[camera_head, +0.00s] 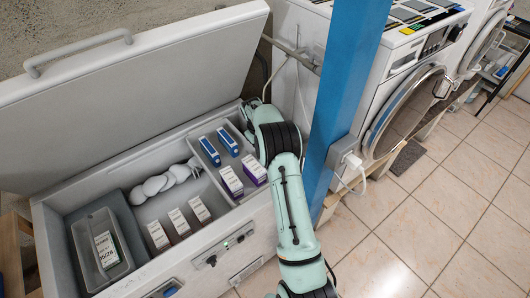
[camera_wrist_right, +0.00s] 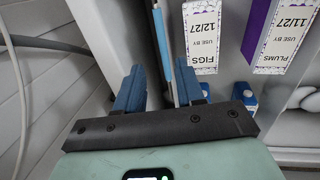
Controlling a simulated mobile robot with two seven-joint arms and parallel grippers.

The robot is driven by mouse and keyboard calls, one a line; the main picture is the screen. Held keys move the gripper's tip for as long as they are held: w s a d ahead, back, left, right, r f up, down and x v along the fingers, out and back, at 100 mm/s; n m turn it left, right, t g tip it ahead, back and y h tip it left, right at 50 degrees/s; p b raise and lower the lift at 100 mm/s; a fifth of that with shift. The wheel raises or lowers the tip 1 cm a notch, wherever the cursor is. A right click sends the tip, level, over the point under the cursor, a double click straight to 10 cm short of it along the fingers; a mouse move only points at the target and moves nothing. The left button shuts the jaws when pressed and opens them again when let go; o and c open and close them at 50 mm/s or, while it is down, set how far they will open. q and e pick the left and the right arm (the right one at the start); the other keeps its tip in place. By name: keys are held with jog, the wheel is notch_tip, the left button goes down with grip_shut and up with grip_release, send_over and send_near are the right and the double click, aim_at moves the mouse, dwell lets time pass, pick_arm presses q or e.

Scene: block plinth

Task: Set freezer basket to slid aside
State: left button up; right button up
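In the head view the chest freezer (camera_head: 202,264) stands open with its lid (camera_head: 130,95) raised. The pale freezer basket (camera_head: 222,160) sits at the right end of the freezer, holding blue-and-white cartons (camera_head: 228,142) and purple-and-white cartons (camera_head: 231,181). My right arm reaches over the basket's right side; its gripper is hidden there. In the right wrist view my right gripper (camera_wrist_right: 160,75) has its two blue fingers spread apart. A thin upright edge, perhaps the basket's wall, shows between them; contact cannot be told. My left gripper is not in view.
Left of the basket lie white rounded packs (camera_head: 165,180) and several label-fronted boxes (camera_head: 179,222). A grey bin (camera_head: 88,228) with one box stands at the far left. A blue post (camera_head: 345,80) and a washing machine (camera_head: 420,60) stand right of my arm.

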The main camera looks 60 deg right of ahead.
notch_tip(320, 180, up, 7)
jog(key=a, duration=0.1)
jog(key=shift+w+f, duration=0.15)
jog(key=shift+w, duration=0.15)
jog(key=shift+f, duration=0.1)
dwell(0.3)
